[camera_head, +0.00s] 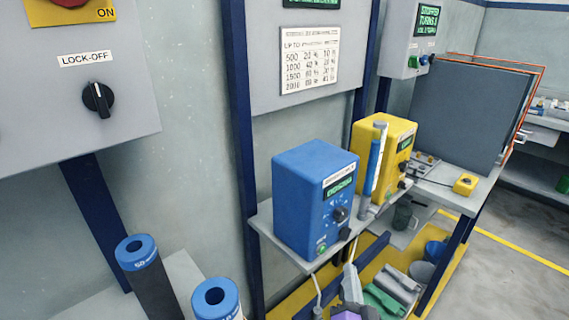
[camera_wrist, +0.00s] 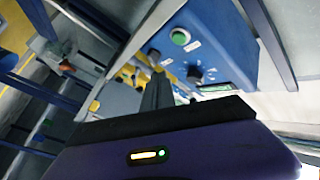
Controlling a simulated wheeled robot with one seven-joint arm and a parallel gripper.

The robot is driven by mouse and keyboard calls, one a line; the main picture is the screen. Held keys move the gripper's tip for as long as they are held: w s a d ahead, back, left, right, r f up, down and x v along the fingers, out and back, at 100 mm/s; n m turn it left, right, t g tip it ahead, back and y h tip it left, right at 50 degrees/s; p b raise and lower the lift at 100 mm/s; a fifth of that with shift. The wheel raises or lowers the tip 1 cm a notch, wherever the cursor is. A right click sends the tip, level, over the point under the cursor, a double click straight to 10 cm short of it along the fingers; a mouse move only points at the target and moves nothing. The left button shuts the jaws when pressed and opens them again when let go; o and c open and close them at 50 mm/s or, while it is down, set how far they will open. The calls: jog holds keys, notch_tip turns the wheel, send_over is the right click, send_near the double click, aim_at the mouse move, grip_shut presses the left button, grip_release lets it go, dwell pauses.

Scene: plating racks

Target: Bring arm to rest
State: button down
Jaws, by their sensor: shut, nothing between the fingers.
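My gripper (camera_wrist: 157,82) shows in the wrist view, its dark fingers together with nothing between them. Its purple housing (camera_wrist: 190,150), with a lit yellow bar and a green light, fills the bottom of that view. The fingers point toward the blue box (camera_wrist: 215,45), with its green button and dark knobs; the gap to it cannot be judged. In the head view a purple piece at the bottom edge may be part of my gripper, mostly cut off.
In the head view the blue box (camera_head: 312,195) and a yellow box (camera_head: 383,155) stand on a grey shelf (camera_head: 262,222). Two blue-capped cylinders (camera_head: 137,252) stand at lower left. A lock-off panel (camera_head: 75,85) hangs at upper left. Open floor (camera_head: 510,235) lies at right.

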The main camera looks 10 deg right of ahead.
jog(key=s+r+n+g+y+p, duration=0.1)
jog(key=s+r+n+g, duration=0.1)
jog(key=s, duration=1.8)
jog(key=s+r+n+g+y+p, duration=0.1)
jog(key=s+r+n, duration=0.3)
jog(key=s, duration=1.7)
jog(key=shift+s+a+r+n+g+y, duration=0.2)
jog(key=shift+r+n+g+y, duration=0.45)
jog(key=shift+n, duration=1.05)
jog(key=shift+f, duration=0.3)
dwell(1.9)
